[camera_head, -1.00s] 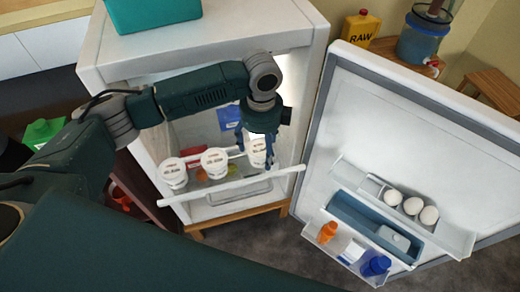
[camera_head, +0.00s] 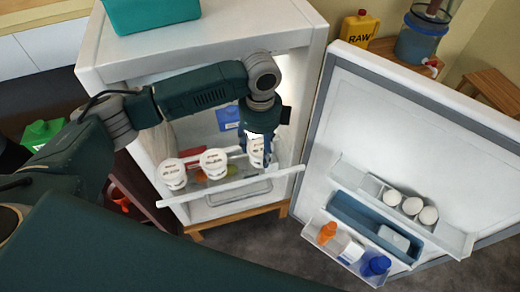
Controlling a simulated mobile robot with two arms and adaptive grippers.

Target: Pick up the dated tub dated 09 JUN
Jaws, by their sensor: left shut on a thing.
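Three white tubs with printed lids are in the open fridge: a left tub (camera_head: 173,173), a middle tub (camera_head: 214,163) and a right tub (camera_head: 257,152). The left and middle tubs stand side by side on the shelf. My left gripper (camera_head: 256,150) reaches down from above and is shut on the right tub, with blue fingers at its sides. The print on the lids is too small to read, so I cannot tell which date each bears. My right gripper does not show.
A white rail (camera_head: 232,186) runs across the shelf front. The open door (camera_head: 400,140) stands at right, with eggs (camera_head: 410,205) and bottles in its racks. A blue packet (camera_head: 229,118) is behind the tubs. A teal box (camera_head: 150,14) sits on the fridge top.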

